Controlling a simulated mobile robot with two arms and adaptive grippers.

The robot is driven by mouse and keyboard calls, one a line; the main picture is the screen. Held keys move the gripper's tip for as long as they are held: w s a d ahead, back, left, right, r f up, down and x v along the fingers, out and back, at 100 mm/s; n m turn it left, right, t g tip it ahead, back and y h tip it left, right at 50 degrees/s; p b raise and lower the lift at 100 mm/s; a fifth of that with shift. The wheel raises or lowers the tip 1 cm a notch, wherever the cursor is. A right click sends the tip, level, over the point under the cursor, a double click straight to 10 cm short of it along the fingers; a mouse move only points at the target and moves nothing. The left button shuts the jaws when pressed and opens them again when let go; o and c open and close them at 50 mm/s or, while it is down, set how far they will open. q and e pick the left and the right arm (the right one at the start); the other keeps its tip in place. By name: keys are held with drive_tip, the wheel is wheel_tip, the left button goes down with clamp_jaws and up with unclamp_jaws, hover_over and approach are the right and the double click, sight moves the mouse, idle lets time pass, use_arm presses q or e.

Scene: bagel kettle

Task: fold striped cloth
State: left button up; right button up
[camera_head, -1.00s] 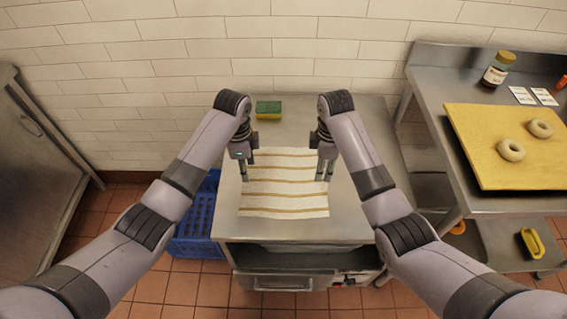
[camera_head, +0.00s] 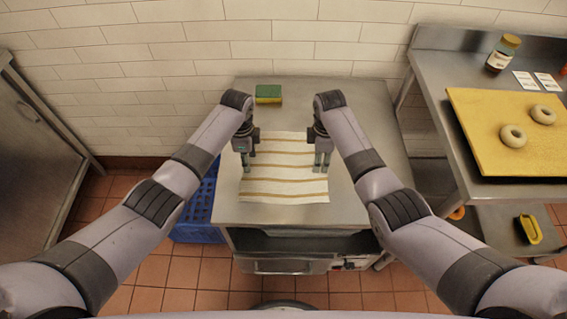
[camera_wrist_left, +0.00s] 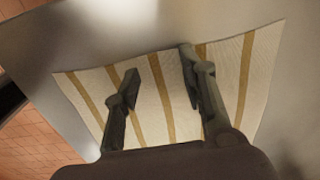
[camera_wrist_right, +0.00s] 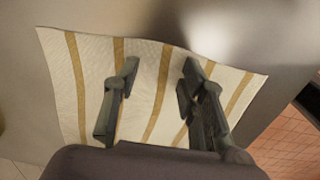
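The striped cloth (camera_head: 285,172), cream with tan stripes, lies spread out flat on the steel counter top. It also shows in the left wrist view (camera_wrist_left: 160,80) and the right wrist view (camera_wrist_right: 140,80). My left gripper (camera_head: 245,170) points down over the cloth's left edge; in its wrist view (camera_wrist_left: 157,60) the fingers are apart with cloth visible between them. My right gripper (camera_head: 322,168) points down over the cloth's right edge; in its wrist view (camera_wrist_right: 160,72) its fingers are also apart, with cloth between them. Neither gripper visibly pinches the cloth.
A green and yellow sponge (camera_head: 268,94) lies behind the cloth on the counter (camera_head: 365,160). A blue crate (camera_head: 198,215) stands on the floor at left. The right table holds a yellow board (camera_head: 490,150) with two bagels (camera_head: 513,136) and a jar (camera_head: 503,53).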

use_arm(q)
drive_tip(key=shift+f, duration=0.15)
use_arm(e)
drive_tip(key=shift+f, duration=0.1)
use_arm(q)
drive_tip(key=shift+f, duration=0.1)
use_arm(e)
drive_tip(key=shift+w+f, duration=0.1)
drive_tip(key=shift+f, duration=0.05)
use_arm(q)
drive_tip(key=shift+c, duration=0.6)
use_arm(e)
drive_tip(key=shift+c, duration=0.6)
use_arm(q)
clamp_jaws()
use_arm(e)
clamp_jaws()
idle(0.8)
idle(0.4)
